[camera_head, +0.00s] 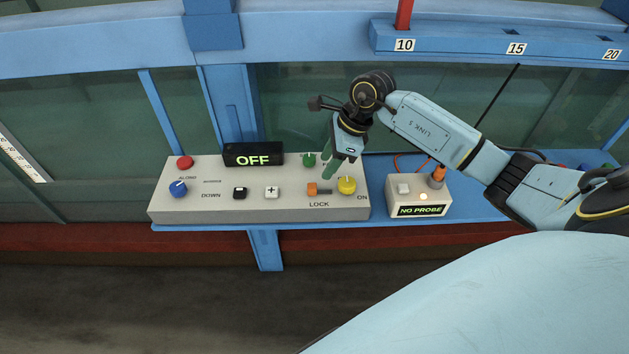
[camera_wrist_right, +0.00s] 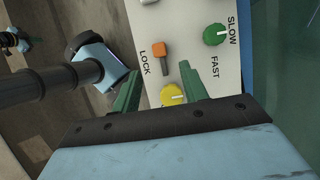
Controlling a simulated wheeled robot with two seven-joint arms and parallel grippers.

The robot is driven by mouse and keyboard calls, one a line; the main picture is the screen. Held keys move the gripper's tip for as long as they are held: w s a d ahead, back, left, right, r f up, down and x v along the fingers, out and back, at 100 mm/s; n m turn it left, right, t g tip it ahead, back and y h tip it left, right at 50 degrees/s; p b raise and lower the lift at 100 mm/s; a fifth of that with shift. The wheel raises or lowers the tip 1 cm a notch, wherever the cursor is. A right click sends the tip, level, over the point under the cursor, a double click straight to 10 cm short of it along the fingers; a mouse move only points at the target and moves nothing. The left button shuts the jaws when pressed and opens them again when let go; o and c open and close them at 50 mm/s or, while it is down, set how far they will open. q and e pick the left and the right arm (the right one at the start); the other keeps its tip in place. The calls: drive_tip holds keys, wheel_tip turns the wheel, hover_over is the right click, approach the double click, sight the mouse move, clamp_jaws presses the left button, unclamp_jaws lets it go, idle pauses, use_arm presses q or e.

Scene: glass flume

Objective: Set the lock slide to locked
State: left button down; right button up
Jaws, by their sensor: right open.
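The lock slide is an orange knob (camera_head: 312,189) at the left end of a short dark slot, above the word LOCK on the grey control panel (camera_head: 260,213). In the right wrist view the orange knob (camera_wrist_right: 161,50) sits at the slot's end away from the yellow knob (camera_wrist_right: 172,95). My right gripper (camera_head: 331,165) has green fingers and is open and empty. It hangs over the panel's right part, just above and behind the slide. My left gripper is not seen.
The yellow knob (camera_head: 346,185) stands close right of the slot. A green knob (camera_head: 309,160) is behind it. A NO PROBE box (camera_head: 445,199) stands to the right.

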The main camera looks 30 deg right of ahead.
sight(313, 185)
drive_tip(key=x, duration=0.8)
drive_tip(key=shift+a+f+p, duration=0.15)
drive_tip(key=shift+f+p, duration=0.1)
drive_tip(key=shift+p, duration=0.1)
clamp_jaws()
